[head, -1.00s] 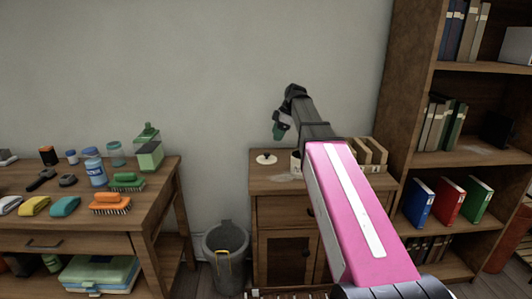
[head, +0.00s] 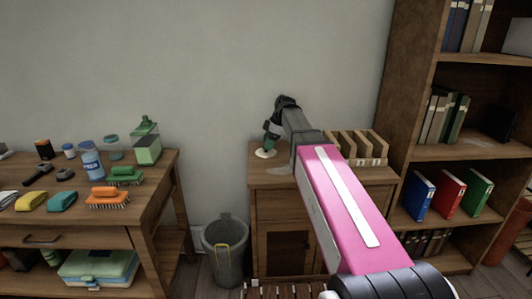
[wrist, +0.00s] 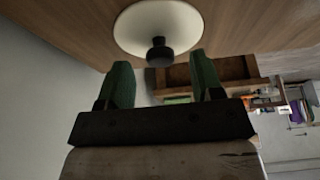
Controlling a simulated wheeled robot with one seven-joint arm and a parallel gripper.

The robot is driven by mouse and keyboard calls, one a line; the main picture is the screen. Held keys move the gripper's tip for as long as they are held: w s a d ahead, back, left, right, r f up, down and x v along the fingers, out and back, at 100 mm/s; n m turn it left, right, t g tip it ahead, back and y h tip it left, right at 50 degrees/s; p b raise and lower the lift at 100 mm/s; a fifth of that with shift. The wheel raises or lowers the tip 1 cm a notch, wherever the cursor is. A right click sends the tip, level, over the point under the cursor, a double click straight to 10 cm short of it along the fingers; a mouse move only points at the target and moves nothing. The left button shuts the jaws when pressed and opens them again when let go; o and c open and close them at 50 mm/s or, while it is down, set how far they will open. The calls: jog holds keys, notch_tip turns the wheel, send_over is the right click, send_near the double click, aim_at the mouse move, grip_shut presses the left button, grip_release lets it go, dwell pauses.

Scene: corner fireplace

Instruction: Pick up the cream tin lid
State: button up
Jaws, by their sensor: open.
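The cream tin lid (head: 265,153) lies on top of the wooden cabinet (head: 285,182), near its left end. In the wrist view the lid (wrist: 135,28) is a pale round disc with a dark knob (wrist: 160,52) at its centre. My gripper (wrist: 155,75) has two green fingers, spread apart and empty. The knob lies between and just beyond the fingertips in that view. In the head view my gripper (head: 270,140) is directly over the lid and covers part of it. I cannot tell whether the fingers touch the lid.
A wooden divided organiser (head: 355,146) stands on the cabinet to the right of my arm. A grey bin (head: 225,250) is on the floor left of the cabinet. A workbench (head: 150,205) with brushes and bottles stands at left. A bookshelf (head: 395,110) rises at right.

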jog(key=shift+x, duration=1)
jog(key=c, duration=1)
